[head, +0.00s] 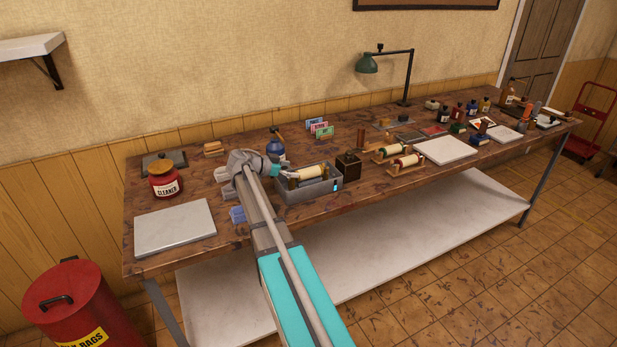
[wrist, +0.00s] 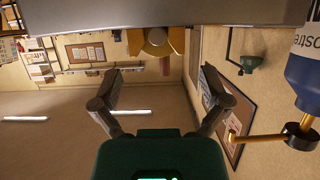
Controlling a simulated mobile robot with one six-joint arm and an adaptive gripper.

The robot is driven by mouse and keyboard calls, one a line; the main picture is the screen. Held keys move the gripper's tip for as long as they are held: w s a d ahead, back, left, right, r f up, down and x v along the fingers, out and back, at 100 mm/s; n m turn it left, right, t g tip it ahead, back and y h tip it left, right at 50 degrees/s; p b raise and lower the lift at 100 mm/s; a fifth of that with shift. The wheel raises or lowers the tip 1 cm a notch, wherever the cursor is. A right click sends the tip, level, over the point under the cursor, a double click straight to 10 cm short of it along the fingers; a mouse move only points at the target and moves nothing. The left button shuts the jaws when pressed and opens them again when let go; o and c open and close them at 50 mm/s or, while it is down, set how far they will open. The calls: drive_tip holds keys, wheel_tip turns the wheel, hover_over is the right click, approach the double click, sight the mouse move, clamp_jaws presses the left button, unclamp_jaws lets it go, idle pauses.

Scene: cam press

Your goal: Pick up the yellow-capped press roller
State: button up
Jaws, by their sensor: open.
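A cream press roller (head: 307,172) lies in the grey metal tray (head: 312,191) on the workbench; its cap colour is too small to tell in the head view. In the wrist view a yellow part with a round end (wrist: 155,42) shows beside the grey tray wall (wrist: 90,18), partly cut off by it. It looks like the roller's end. My gripper (head: 284,172) is at the tray's left end, beside the roller. In the wrist view my gripper (wrist: 161,98) is open, with nothing between its fingers; the yellow part is beyond the fingertips.
A blue bottle (head: 275,150) stands close behind my gripper and also shows at the wrist view's right edge (wrist: 304,85). A dark tin (head: 348,165) stands right of the tray. Two other rollers (head: 393,150) (head: 406,161) rest on stands farther right. A white slab (head: 174,228) lies left.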

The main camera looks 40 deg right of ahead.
sight(305, 170)
drive_tip(key=shift+d, duration=0.2)
drive_tip(key=shift+b+x, duration=1)
drive_tip(key=shift+x, duration=1.6)
drive_tip(key=shift+s, duration=0.1)
clamp_jaws()
drive_tip(key=shift+r, duration=0.15)
wheel_tip(305, 170, up, 2)
drive_tip(key=shift+r+p, duration=0.1)
drive_tip(key=shift+p, duration=1.15)
drive_tip(key=s+d+r+p, duration=0.4)
drive_tip(key=s+r+p, duration=0.6)
drive_tip(key=s, duration=0.3)
drive_tip(key=shift+d+r+p, duration=0.25)
drive_tip(key=shift+d+p, duration=0.05)
drive_tip(key=shift+d, duration=0.1)
